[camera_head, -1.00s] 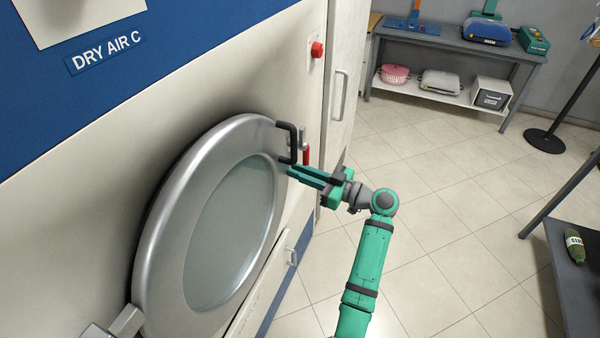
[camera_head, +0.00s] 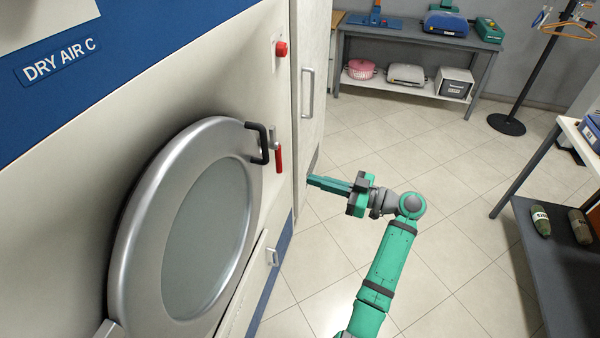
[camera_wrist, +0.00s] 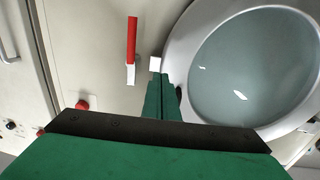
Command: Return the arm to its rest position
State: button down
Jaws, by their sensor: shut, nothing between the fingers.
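My green gripper (camera_head: 309,180) is at the centre of the head view, stretched out to the left, with its fingers together and nothing in them. It is to the right of the round dryer door (camera_head: 126,240), apart from the door's black handle (camera_head: 262,143) and the red lever (camera_head: 279,159). In the wrist view my gripper's fingers (camera_wrist: 161,78) point towards the machine front, with the red lever (camera_wrist: 131,40) to their left and the door (camera_wrist: 185,50) to their right. The door looks closed against the machine.
A grey shelf table (camera_head: 400,38) with boxes and a pink basket (camera_head: 359,69) stands at the back. A coat stand (camera_head: 506,124) and a dark low shelf (camera_head: 545,265) holding rolled items are at the right. The tiled floor (camera_head: 450,190) between is open.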

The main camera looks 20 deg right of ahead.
jog(key=s+a+f+m+h, duration=0.1)
jog(key=a+f+m+h, duration=0.3)
jog(key=f, duration=0.6)
jog(key=s+a+f+m+h, duration=0.1)
jog(key=a+f+m+h, duration=0.15)
jog(key=a+f, duration=0.6)
jog(key=s+a+f+m+h, duration=0.2)
jog(key=s+a+f, duration=0.1)
jog(key=s+f, duration=0.35)
jog(key=s+a+f+m+h, duration=0.3)
jog(key=s+f, duration=0.3)
jog(key=f, duration=0.2)
jog(key=s+a+r+h, duration=0.1)
jog(key=s+a, duration=0.1)
jog(key=s, duration=0.6)
jog(key=s+a+r+h, duration=0.2)
jog(key=s, duration=0.6)
jog(key=s+a+r+n+t, duration=0.1)
jog(key=s+a+r, duration=0.1)
jog(key=s+r, duration=0.4)
jog(key=s+a+r+n+t+y, duration=0.1)
jog(key=s+r, duration=0.4)
jog(key=r, duration=0.6)
jog(key=shift+s+a+t, duration=0.4)
jog(key=shift+a, duration=0.5)
jog(key=shift+a+y, duration=0.1)
jog(key=shift+y, duration=0.15)
